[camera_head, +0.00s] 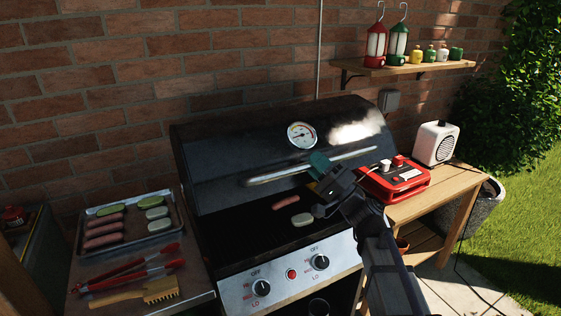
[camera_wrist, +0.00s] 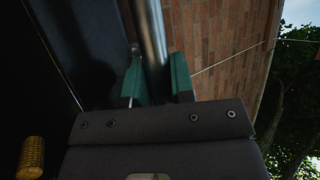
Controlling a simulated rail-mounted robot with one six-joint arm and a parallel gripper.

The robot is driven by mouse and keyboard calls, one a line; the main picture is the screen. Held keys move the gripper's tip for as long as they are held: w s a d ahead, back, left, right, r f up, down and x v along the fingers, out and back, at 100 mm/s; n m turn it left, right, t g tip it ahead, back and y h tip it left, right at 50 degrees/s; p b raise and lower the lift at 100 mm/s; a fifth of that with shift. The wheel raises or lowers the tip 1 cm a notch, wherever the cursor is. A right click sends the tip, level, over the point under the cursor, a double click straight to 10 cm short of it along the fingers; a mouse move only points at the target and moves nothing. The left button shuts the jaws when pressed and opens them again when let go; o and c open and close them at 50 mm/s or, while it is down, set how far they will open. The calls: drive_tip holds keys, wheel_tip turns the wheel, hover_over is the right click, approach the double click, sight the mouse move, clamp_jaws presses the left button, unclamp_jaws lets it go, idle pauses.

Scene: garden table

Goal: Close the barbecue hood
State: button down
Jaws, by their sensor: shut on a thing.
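The barbecue hood (camera_head: 225,165) is black, with a round gauge on its front, and stands partly open over the grill. Its silver bar handle (camera_head: 270,174) runs across its lower front. My gripper (camera_head: 320,164) is at the middle of the handle, with its green fingers closed around the bar. In the wrist view the handle (camera_wrist: 152,45) passes between the two green fingertips (camera_wrist: 155,78). A sausage (camera_head: 286,203) and a pale round slice (camera_head: 302,219) lie on the grill below the hood, left of my wrist.
A tray (camera_head: 150,239) of sausages and slices, red tongs (camera_head: 130,273) and a brush (camera_head: 140,296) lie on the left shelf. A red case (camera_head: 395,182) and a white speaker (camera_head: 436,143) stand on the right wooden table. A wall shelf (camera_head: 415,68) holds lanterns and small pots.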

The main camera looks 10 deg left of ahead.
drive_tip(key=s+d+f+b, duration=0.1)
drive_tip(key=f+b, duration=0.5)
drive_tip(key=f, duration=0.1)
drive_tip(key=s+d+f+b, duration=0.1)
drive_tip(key=f+b, duration=0.5)
drive_tip(key=f, duration=0.1)
drive_tip(key=s+f+b, duration=0.1)
drive_tip(key=f+b, duration=0.5)
drive_tip(key=f, duration=0.1)
drive_tip(key=shift+s+d+b, duration=0.2)
drive_tip(key=shift+d+b, duration=0.1)
drive_tip(key=shift+d, duration=0.1)
drive_tip(key=shift+s+d+f, duration=0.1)
drive_tip(key=shift+s, duration=0.05)
drive_tip(key=c, duration=1)
unclamp_jaws()
drive_tip(key=shift+f, duration=0.1)
drive_tip(key=b+v, duration=0.6)
drive_tip(key=v, duration=0.4)
drive_tip(key=shift+d+f, duration=0.15)
drive_tip(key=shift+d, duration=0.1)
